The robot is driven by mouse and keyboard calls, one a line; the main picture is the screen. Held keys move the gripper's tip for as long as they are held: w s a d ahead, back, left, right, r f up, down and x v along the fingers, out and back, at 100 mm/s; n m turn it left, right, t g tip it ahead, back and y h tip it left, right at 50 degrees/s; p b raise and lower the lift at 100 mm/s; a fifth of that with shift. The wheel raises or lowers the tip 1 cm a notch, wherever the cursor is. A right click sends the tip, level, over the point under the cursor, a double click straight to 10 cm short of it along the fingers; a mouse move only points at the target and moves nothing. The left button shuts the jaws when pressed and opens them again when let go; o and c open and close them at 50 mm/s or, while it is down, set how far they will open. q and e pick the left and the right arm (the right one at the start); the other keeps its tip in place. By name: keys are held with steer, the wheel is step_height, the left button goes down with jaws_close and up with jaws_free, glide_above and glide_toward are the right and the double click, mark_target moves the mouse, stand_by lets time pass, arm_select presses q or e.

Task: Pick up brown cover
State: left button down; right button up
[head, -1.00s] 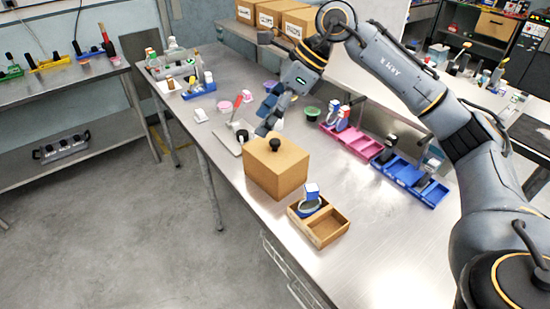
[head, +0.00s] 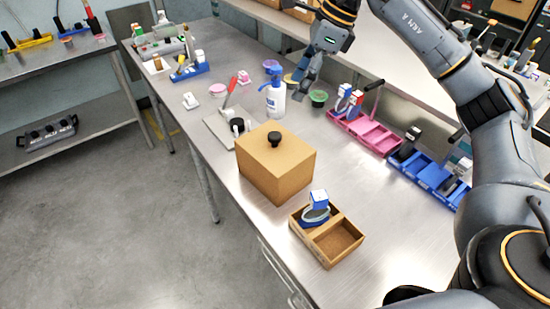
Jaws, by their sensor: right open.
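The brown cover (head: 280,175) is a box-shaped lid with a black knob (head: 274,139) on top. What is under the cover is hidden. My left gripper is not in view.
A wooden tray (head: 345,255) with a blue and white item stands in front of the cover. A pink tray (head: 360,128) and a blue tray (head: 418,176) stand to the right. A grey board (head: 215,128) lies behind left. Bare table lies between cover and trays.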

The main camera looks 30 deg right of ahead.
arm_select(q)
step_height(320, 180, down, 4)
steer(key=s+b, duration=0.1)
steer(key=b, duration=0.2)
arm_select(e)
step_height(320, 180, down, 4)
steer(key=p, duration=0.2)
glide_toward(275, 135)
steer(key=x, duration=0.4)
steer(key=shift+s+a+f, duration=0.1)
steer(key=shift+s+f, duration=0.05)
steer(key=shift+f, duration=0.2)
steer(key=shift+a+f, duration=0.2)
steer(key=shift+f, duration=0.25)
steer(key=p+x, duration=0.1)
steer(key=x, duration=0.2)
steer(key=p+x, duration=0.1)
steer(key=shift+w+f+p, duration=0.15)
steer(key=shift+w+p, duration=0.2)
steer(key=shift+w+f, duration=0.1)
steer(key=shift+f, duration=0.15)
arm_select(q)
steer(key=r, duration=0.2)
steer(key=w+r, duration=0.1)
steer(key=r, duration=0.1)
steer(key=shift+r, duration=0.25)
arm_select(e)
jaws_close()
